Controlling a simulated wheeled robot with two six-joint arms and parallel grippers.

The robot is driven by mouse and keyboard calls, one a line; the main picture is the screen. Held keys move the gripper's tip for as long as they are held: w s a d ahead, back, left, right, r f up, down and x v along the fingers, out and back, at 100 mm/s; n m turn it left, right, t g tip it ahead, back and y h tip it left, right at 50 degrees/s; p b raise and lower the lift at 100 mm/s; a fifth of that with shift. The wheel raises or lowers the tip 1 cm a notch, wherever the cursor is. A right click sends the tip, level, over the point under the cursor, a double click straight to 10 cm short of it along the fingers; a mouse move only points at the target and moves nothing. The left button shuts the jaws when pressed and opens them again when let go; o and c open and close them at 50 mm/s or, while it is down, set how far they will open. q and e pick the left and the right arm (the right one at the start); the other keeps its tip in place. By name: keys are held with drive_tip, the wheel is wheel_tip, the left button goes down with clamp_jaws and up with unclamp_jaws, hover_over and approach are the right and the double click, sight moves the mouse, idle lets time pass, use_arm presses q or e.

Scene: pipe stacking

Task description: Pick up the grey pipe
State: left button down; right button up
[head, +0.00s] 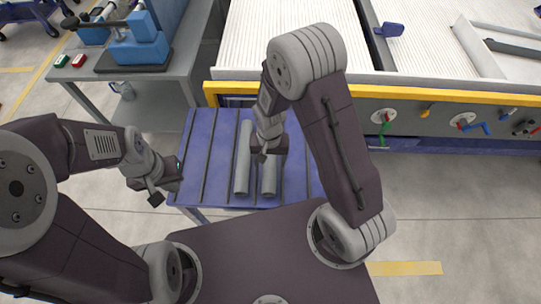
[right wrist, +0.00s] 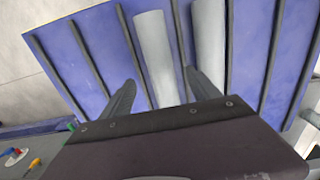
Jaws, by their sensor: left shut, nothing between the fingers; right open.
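Two grey pipes lie side by side on a blue ribbed table (head: 205,165). In the head view, one is the left pipe (head: 242,160) and the other the right pipe (head: 269,177), partly hidden by my right gripper (head: 264,156). My right gripper is open above the right pipe, pointing down. In the right wrist view, one pipe (right wrist: 157,55) runs between the open fingers (right wrist: 162,92). The other pipe (right wrist: 208,40) is beyond the right-hand finger, which overlaps it. My left gripper (head: 166,188) is shut and empty by the table's left edge.
A yellow rail (head: 420,93) and a machine panel with valves (head: 383,116) stand behind the table. A grey workbench (head: 150,75) with a blue device (head: 140,45) is at the back left. Bare floor (head: 450,210) lies to the right.

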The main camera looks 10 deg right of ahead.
sight(269, 166)
drive_tip(key=shift+w+f, duration=0.25)
drive_tip(key=shift+f, duration=0.45)
wheel_tip(269, 166, down, 5)
drive_tip(key=shift+s+r, duration=0.1)
drive_tip(key=shift+r, duration=0.1)
drive_tip(key=shift+f, duration=0.25)
drive_tip(key=shift+r, duration=0.1)
drive_tip(key=c, duration=0.4)
clamp_jaws()
wheel_tip(269, 166, up, 4)
drive_tip(key=shift+r, duration=0.15)
drive_tip(key=w+d+r, duration=0.5)
drive_tip(key=d+r, duration=0.1)
drive_tip(key=d, duration=0.4)
drive_tip(key=shift+w+d+r, duration=0.2)
drive_tip(key=shift+w+r, duration=0.05)
drive_tip(key=shift+r, duration=0.05)
